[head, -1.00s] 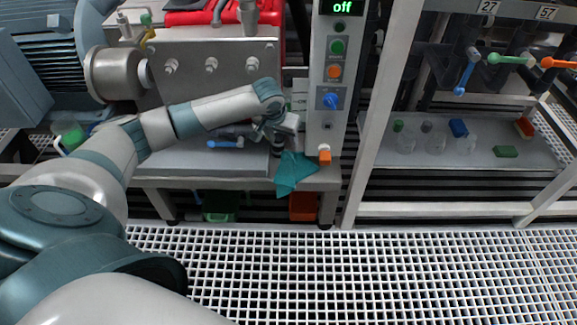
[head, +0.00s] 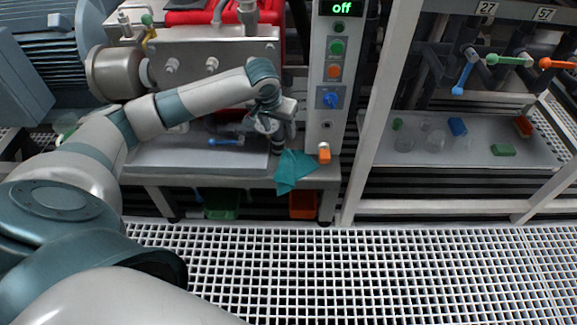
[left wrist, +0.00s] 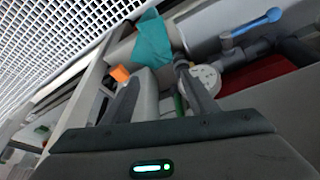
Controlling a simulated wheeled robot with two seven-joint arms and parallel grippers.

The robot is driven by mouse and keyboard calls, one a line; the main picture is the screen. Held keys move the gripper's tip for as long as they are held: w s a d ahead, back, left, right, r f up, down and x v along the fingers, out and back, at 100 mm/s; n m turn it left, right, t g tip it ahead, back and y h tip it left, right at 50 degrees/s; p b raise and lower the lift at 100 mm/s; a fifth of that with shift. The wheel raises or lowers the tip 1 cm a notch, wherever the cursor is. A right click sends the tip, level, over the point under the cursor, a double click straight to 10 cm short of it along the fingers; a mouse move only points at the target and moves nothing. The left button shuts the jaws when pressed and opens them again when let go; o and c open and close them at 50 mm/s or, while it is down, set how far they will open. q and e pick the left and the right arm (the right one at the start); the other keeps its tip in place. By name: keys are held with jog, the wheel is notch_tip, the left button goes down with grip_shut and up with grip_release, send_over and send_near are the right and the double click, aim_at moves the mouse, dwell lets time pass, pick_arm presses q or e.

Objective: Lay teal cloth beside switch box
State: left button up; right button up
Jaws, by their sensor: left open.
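The teal cloth (head: 293,170) lies on the bench top beside the foot of the switch box (head: 328,100), with its front corner hanging over the bench's front edge. It also shows in the left wrist view (left wrist: 152,42), beyond the fingers. My left gripper (head: 277,148) is just behind the cloth, close to the switch box's left side. In the left wrist view its two fingers (left wrist: 155,95) stand apart with no cloth between them. In the head view the fingertips are small and partly hidden by the wrist. My right gripper is in neither view.
An orange block (head: 324,156) is at the foot of the switch box, right of the cloth. A blue-handled tool (head: 226,142) lies on the bench to the left. Green (head: 221,204) and orange (head: 303,205) bins stand below. A shelf (head: 460,150) with small items is right.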

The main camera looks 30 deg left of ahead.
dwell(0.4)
